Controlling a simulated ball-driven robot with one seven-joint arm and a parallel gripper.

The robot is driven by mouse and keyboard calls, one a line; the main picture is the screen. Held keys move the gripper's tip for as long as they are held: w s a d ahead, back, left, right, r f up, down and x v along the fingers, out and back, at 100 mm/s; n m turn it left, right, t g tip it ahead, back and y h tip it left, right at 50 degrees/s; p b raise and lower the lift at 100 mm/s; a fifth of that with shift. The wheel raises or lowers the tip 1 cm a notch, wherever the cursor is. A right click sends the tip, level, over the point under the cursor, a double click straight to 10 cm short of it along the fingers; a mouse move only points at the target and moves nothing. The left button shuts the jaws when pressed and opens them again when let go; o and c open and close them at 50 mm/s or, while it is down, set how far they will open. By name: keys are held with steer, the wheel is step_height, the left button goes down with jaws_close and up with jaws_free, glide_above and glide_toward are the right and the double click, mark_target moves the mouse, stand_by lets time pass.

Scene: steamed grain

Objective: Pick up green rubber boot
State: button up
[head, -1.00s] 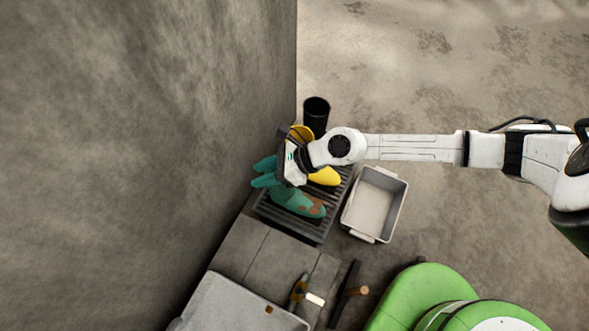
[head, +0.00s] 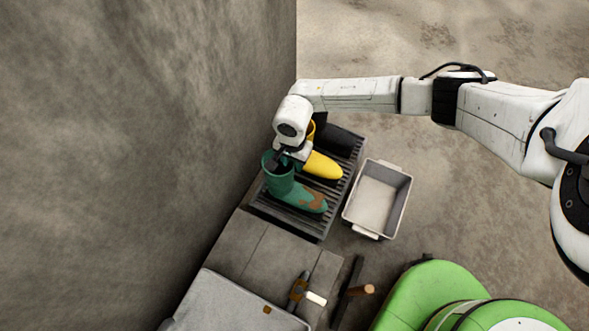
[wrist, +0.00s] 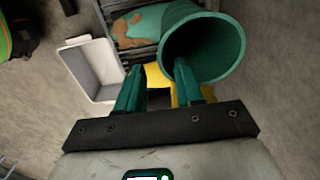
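The green rubber boot (head: 284,186) stands upright on a dark slatted rack, its toe to the right with brown mud patches. In the wrist view its round open top (wrist: 205,45) is close to my gripper. My gripper (head: 284,158) is at the boot's top in the head view. In the wrist view my gripper (wrist: 157,72) has its two green fingers apart. The right fingertip overlaps the boot's opening and the left one is outside its rim. I cannot tell whether a finger touches the boot.
A yellow boot (head: 323,166) and a black boot (head: 340,140) stand behind the green one on the rack (head: 294,222). A grey bin (head: 378,199) is to the right. A concrete wall (head: 180,130) is close on the left. Tools (head: 307,293) lie in front.

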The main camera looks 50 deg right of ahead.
mark_target(293, 169)
steer(key=shift+w+f+b, duration=0.1)
steer(key=shift+f+b, duration=0.75)
steer(key=shift+f, duration=1.85)
jaws_close()
